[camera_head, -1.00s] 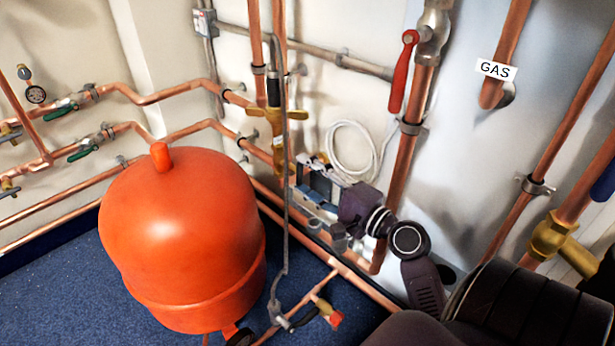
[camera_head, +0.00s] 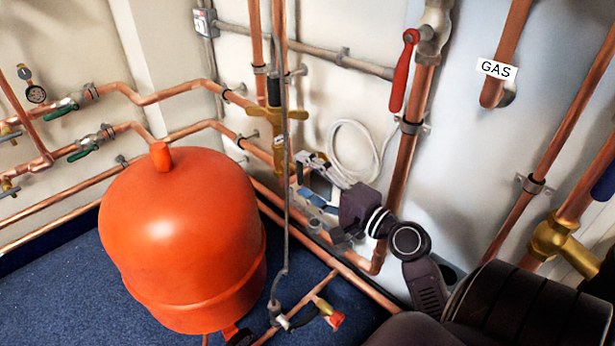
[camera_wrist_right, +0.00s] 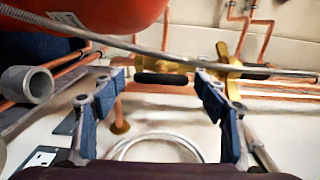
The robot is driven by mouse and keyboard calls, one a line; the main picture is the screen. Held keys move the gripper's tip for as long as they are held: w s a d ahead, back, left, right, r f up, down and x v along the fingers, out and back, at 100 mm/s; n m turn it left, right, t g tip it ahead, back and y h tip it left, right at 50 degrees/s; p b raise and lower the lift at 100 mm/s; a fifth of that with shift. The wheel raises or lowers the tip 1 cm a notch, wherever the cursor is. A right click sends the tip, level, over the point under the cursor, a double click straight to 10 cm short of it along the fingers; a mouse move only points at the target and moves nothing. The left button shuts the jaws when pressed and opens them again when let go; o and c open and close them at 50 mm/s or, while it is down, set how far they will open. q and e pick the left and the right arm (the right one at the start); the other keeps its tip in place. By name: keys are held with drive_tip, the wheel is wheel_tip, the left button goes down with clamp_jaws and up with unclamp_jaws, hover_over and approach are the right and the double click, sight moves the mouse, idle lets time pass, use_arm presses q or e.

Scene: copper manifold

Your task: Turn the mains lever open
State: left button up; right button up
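A red lever (camera_head: 404,70) hangs along the thick copper pipe at upper right, from a grey valve (camera_head: 430,40). A brass valve (camera_head: 277,116) with a black handle (camera_head: 273,92) sits on a vertical copper pipe further left. No label shows which is the mains lever. My right gripper (camera_head: 308,178) is open and empty, below and right of the brass valve. In the right wrist view, its blue-padded fingers (camera_wrist_right: 162,86) are spread, with the black handle (camera_wrist_right: 160,78) seen beyond and between them. My left gripper is not in view.
A large orange tank (camera_head: 180,240) stands at left. A grey hose (camera_head: 287,200) runs down close to my right gripper and crosses the wrist view. A coiled white cable (camera_head: 350,152) hangs on the wall behind. A GAS-labelled pipe (camera_head: 505,50) is at upper right.

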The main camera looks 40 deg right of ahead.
drive_tip(key=s, duration=0.8)
drive_tip(key=s+d, duration=0.1)
drive_tip(key=s, duration=0.3)
idle(0.7)
